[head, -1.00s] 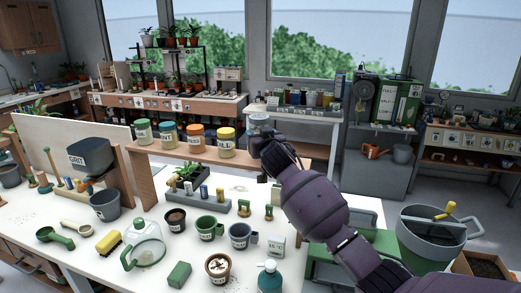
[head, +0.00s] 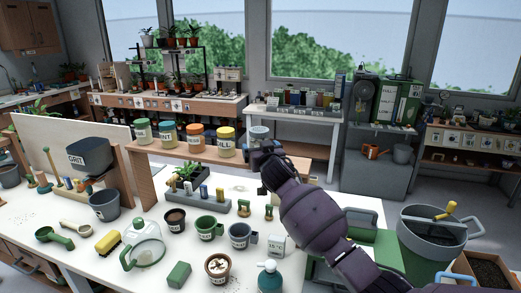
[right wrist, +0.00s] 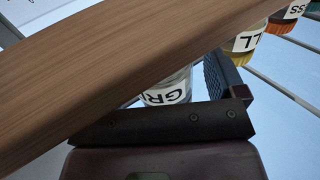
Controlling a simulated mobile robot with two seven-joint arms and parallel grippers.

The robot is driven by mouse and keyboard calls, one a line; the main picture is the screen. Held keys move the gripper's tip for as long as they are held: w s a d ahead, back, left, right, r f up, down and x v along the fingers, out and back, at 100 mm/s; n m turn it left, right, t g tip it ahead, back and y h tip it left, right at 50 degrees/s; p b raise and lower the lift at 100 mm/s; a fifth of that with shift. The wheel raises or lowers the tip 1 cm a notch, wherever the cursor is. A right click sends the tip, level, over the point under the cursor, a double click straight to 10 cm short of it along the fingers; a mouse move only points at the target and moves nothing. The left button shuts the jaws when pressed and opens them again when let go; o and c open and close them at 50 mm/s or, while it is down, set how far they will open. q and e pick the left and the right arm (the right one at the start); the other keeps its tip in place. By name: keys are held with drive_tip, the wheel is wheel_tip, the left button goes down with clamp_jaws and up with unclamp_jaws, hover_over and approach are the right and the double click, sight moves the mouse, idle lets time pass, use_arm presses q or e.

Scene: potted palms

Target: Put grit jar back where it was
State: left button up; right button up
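The grit jar (head: 259,134), clear with a grey-blue lid, is at the right end of the raised wooden shelf (head: 172,151). My right gripper (head: 262,152) is shut on it from the front and right, hiding its lower part in the head view. In the right wrist view the jar (right wrist: 168,90) shows part of its "GR" label beside one dark finger (right wrist: 225,77); the shelf board (right wrist: 90,75) covers the other finger's side. I cannot tell whether the jar's base touches the shelf. My left gripper is not in view.
A grey GRIT hopper (head: 90,155) is at left.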

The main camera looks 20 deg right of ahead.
drive_tip(key=shift+r, duration=0.2)
drive_tip(key=shift+s+f, duration=0.1)
drive_tip(key=shift+s, duration=0.1)
drive_tip(key=s, duration=1.1)
drive_tip(key=shift+s+a, duration=0.2)
drive_tip(key=shift+s, duration=0.1)
